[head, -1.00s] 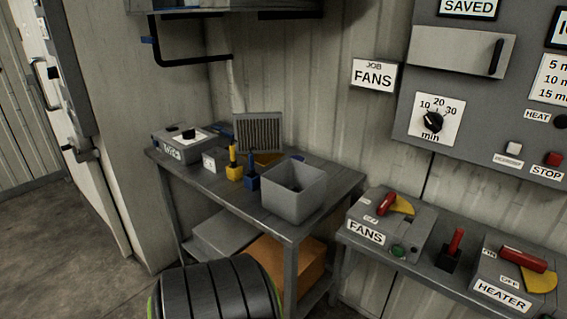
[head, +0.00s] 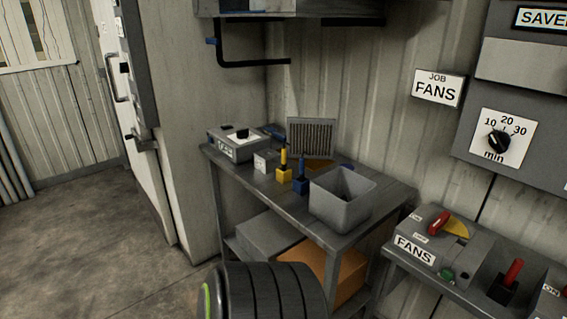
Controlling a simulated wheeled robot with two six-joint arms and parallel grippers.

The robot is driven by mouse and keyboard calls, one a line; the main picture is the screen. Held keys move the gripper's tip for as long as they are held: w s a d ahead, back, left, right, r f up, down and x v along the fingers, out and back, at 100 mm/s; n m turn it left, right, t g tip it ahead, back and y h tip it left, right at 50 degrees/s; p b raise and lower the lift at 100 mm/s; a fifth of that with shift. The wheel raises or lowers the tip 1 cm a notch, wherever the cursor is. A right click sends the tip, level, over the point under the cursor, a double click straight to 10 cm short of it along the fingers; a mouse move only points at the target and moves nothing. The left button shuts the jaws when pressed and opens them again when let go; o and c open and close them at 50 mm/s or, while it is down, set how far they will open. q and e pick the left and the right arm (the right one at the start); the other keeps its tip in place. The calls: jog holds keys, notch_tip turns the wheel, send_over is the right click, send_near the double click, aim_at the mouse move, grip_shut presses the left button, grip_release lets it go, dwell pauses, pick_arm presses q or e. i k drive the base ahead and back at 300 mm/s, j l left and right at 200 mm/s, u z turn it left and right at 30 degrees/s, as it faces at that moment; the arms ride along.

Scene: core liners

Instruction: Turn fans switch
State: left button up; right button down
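The FANS switch box (head: 432,241) is a grey box on the right-hand bench, at the lower right of the head view. It has a red lever (head: 438,224) lying over a yellow plate (head: 457,228), a small green button or lamp (head: 447,274) and a white FANS label (head: 415,250) on its front. I cannot read which position the lever is in. A JOB FANS sign (head: 438,88) hangs on the wall above. Neither of my grippers is in the head view.
A grey table (head: 341,237) to the left holds an open grey bin (head: 343,198), yellow and blue tools, and a grey box (head: 238,145). A red-handled switch (head: 511,274) stands right of the FANS box. A timer dial (head: 499,142) is on the wall panel. Open floor (head: 90,240) lies left.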

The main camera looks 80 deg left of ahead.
aim_at(445, 221)
jog(key=u, duration=1.4)
